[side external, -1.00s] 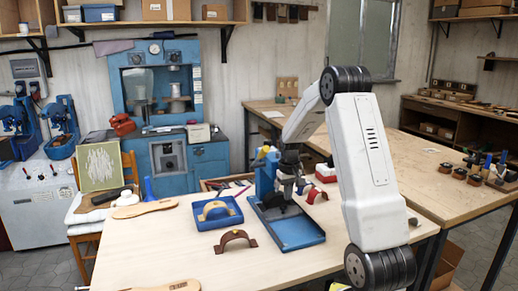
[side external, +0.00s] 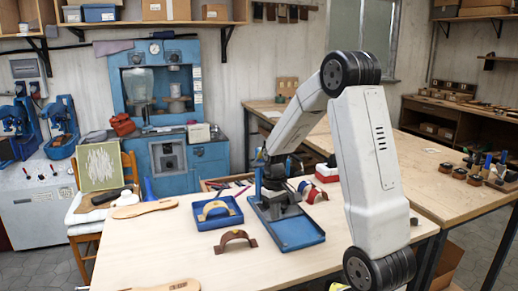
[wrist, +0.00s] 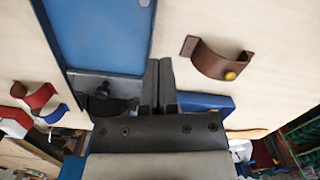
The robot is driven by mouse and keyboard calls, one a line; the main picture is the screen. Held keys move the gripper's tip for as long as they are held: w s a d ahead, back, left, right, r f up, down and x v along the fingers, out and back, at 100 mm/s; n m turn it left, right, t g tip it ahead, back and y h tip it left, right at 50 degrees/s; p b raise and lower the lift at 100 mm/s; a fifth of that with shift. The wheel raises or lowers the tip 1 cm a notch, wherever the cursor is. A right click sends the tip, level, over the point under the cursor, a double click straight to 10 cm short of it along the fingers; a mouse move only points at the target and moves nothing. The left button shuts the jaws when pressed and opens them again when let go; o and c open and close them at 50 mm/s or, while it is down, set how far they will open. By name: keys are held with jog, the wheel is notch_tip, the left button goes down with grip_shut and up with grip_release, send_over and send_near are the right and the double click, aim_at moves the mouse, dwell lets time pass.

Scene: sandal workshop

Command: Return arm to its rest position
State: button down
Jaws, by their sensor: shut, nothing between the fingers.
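My gripper (wrist: 159,68) shows in the wrist view with its two dark fingers together and nothing between them. In the side view the end of my arm is over the blue press stand, and its fingers are hard to make out there. In the wrist view the fingers lie over the table, between the stand's blue tray (wrist: 98,35) on the left and a brown strap (wrist: 213,66) with a brass stud on the right. My gripper appears to hold nothing.
The stand's blue tray (side external: 299,233) and a smaller blue tray (side external: 232,222) with a tan strap sit on the workbench (side external: 150,250). The brown strap (side external: 234,238) lies in front. A red strap (side external: 313,191) is close to my arm. The left bench has free room.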

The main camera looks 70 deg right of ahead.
jog(key=a+f+n+t, duration=0.1)
jog(key=a+n+t, duration=0.2)
jog(key=a, duration=2.1)
jog(key=n, duration=0.2)
jog(key=shift+w+a+f+n+h, duration=0.2)
jog(key=shift+f+n+h, duration=0.1)
jog(key=shift+f, duration=0.1)
